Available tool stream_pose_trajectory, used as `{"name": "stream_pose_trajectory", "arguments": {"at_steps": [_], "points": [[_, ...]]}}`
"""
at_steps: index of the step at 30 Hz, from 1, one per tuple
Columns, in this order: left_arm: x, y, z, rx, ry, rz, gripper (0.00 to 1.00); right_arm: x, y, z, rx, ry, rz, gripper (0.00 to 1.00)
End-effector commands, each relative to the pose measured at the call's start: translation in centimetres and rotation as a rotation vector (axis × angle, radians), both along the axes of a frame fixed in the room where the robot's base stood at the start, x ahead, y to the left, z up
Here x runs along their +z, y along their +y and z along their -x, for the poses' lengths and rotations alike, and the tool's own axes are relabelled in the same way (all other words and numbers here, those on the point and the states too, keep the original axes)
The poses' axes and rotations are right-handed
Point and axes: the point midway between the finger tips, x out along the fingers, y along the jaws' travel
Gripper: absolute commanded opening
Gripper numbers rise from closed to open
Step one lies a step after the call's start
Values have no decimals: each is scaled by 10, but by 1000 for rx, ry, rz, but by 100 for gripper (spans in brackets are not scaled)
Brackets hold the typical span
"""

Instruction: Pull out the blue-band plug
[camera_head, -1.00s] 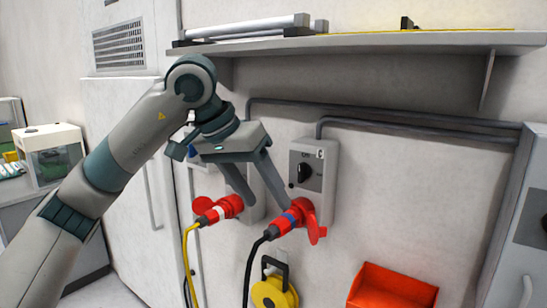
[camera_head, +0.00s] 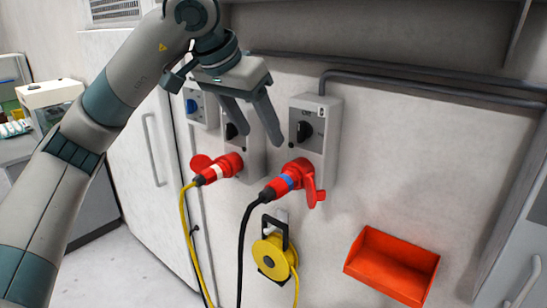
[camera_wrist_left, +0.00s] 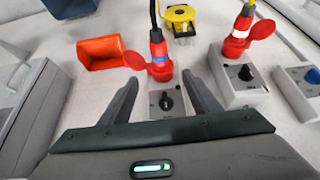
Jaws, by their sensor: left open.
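The blue-band plug (camera_head: 285,182) is red with a blue ring and a black cable. It sits in the red socket below the right switch box (camera_head: 318,135), with the socket's red lid hanging beside it. My left gripper (camera_head: 260,138) is open and empty, above and to the left of the plug, apart from it. In the left wrist view, the plug (camera_wrist_left: 157,50) lies beyond the open fingertips (camera_wrist_left: 159,80), with the box's black knob between the fingers. My right gripper is not in view.
A white-band red plug (camera_head: 216,171) with a yellow cable sits in the neighbouring switch box to the left. A yellow cable reel (camera_head: 269,257) hangs below, and an orange bin (camera_head: 392,263) is at lower right. Grey conduits (camera_head: 430,86) run along the wall above.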

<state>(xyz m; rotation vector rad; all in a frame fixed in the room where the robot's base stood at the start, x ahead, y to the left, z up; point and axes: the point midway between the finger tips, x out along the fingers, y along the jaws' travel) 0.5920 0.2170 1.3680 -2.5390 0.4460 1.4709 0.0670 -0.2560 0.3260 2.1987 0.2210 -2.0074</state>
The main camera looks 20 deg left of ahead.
Motion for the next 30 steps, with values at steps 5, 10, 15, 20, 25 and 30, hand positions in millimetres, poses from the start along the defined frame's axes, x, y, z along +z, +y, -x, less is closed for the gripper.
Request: {"name": "stream_pose_trajectory", "arguments": {"at_steps": [5,10,15,20,25,30], "points": [[-14,-3,-7,0,4,-1,56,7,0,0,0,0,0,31],[-35,-7,-18,-1,6,-2,56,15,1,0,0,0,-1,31],[-58,-12,-31,0,5,0,56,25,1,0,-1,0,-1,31],[-81,-16,-44,-1,6,0,56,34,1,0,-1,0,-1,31],[-105,-21,-56,0,5,0,56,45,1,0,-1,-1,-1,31],[-126,-25,-68,-1,6,1,56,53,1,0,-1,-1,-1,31]]}}
